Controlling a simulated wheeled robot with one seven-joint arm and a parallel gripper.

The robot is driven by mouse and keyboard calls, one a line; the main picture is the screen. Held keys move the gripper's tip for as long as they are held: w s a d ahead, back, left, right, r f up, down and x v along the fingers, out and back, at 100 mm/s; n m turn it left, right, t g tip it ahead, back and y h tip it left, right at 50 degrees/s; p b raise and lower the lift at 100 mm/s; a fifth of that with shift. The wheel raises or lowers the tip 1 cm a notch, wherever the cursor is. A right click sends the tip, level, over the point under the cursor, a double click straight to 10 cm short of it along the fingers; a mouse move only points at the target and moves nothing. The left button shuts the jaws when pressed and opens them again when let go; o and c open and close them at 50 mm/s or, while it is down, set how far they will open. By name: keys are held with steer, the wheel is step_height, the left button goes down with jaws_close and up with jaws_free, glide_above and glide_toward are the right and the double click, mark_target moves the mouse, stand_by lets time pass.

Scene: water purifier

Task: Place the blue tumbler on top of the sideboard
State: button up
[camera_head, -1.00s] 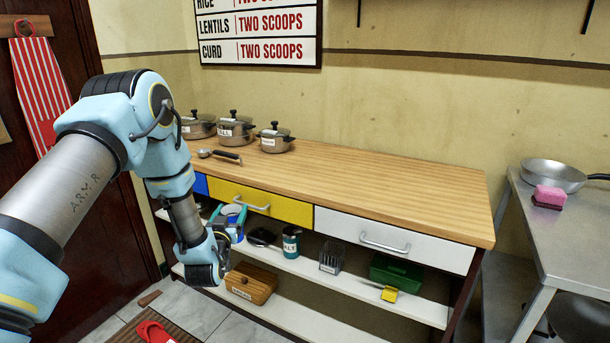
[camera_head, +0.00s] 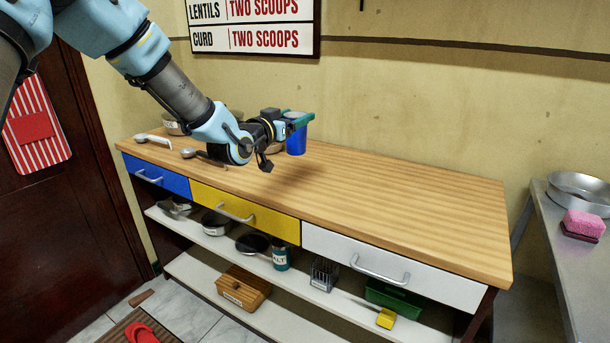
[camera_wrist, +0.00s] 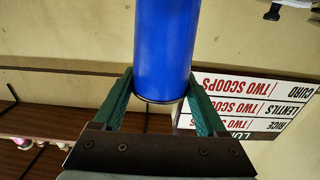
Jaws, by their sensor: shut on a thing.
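The blue tumbler (camera_head: 296,142) is held upright in my gripper (camera_head: 301,119) in the head view. It appears above the wooden top of the sideboard (camera_head: 400,195), towards the back; whether its base touches the top I cannot tell. In the wrist view the tumbler (camera_wrist: 166,45) stands between the two green fingers of my gripper (camera_wrist: 163,95), which are shut on it. My arm hides most of the pots behind it.
Ladles (camera_head: 153,139) lie at the left end of the sideboard top, with pots (camera_head: 173,126) behind. The middle and right of the top are clear. A steel table with a pan (camera_head: 580,192) and a pink sponge (camera_head: 583,224) stands at the right.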

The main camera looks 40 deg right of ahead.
mark_target(296, 152)
steer(key=f+p, duration=0.1)
steer(key=f, duration=0.4)
steer(key=shift+d, duration=0.2)
steer(key=shift+f+p, duration=0.3)
steer(key=shift+f, duration=2.15)
steer(key=o, duration=1.5)
steer(key=b+v, duration=0.3)
steer(key=v, duration=0.9)
steer(key=shift+a, duration=0.1)
